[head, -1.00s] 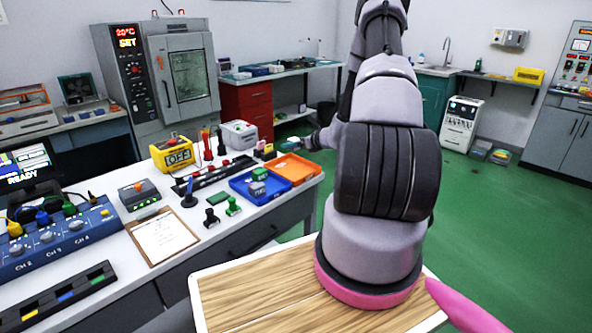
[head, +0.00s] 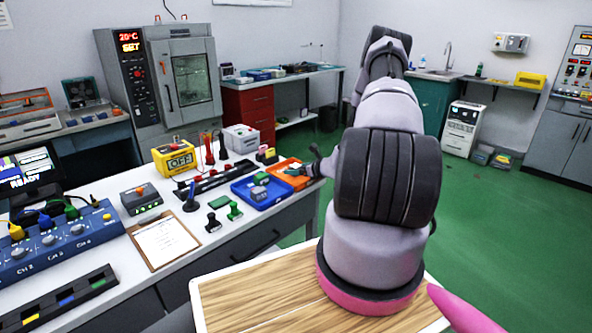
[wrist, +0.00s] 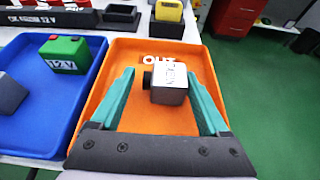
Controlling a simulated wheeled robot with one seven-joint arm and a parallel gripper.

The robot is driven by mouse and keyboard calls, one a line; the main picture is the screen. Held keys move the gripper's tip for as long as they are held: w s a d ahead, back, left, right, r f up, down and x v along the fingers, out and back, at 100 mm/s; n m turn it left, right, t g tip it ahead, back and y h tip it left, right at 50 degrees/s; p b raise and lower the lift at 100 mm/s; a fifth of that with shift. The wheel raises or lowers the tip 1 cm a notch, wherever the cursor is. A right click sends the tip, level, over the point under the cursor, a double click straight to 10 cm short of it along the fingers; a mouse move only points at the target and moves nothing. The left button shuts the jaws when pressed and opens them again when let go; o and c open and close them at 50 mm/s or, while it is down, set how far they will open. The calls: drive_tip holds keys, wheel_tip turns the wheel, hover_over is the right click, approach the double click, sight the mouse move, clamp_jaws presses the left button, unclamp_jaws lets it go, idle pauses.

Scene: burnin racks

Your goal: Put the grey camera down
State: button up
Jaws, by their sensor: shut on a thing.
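The grey camera (wrist: 169,84), a small box with a dark lens on its left side and a pale label on top, shows in the wrist view. It is between the teal fingers of my gripper (wrist: 163,84), which is shut on it. It is over the orange tray (wrist: 202,62), near the white "OUT" lettering. I cannot tell whether its underside touches the tray floor. In the head view my gripper (head: 306,170) is at the orange tray (head: 283,163), and the camera is hard to make out there.
The blue tray (wrist: 92,88) adjoins the orange one on the left. It holds a green 12V block (wrist: 65,54) and a grey block (wrist: 10,95). A yellow device (wrist: 168,10) and dark racks (wrist: 55,17) stand behind. Green floor is clear to the right.

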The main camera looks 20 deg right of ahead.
drive_tip(key=o, duration=1.3)
drive_tip(key=shift+f, duration=0.1)
drive_tip(key=shift+r, duration=0.2)
drive_tip(key=v, duration=1.2)
drive_tip(key=s+a+r+n+g+y, duration=0.25)
drive_tip(key=a+r+n, duration=0.55)
drive_tip(key=r, duration=0.4)
drive_tip(key=s+a+r+n+g+y, duration=0.1)
drive_tip(key=a+r+n+g+y, duration=0.4)
drive_tip(key=a+r, duration=0.6)
drive_tip(key=s+a+r+n+t+h, duration=0.1)
drive_tip(key=s+a+r+n+h, duration=0.1)
drive_tip(key=s+r+n+h, duration=0.3)
drive_tip(key=s+a+r+n+t+h, duration=0.1)
drive_tip(key=s+a+r+n+h, duration=0.1)
drive_tip(key=s+r+n+h, duration=0.3)
drive_tip(key=shift+s+r+n, duration=2.4)
drive_tip(key=shift+s+r, duration=2.15)
drive_tip(key=shift+s, duration=1.75)
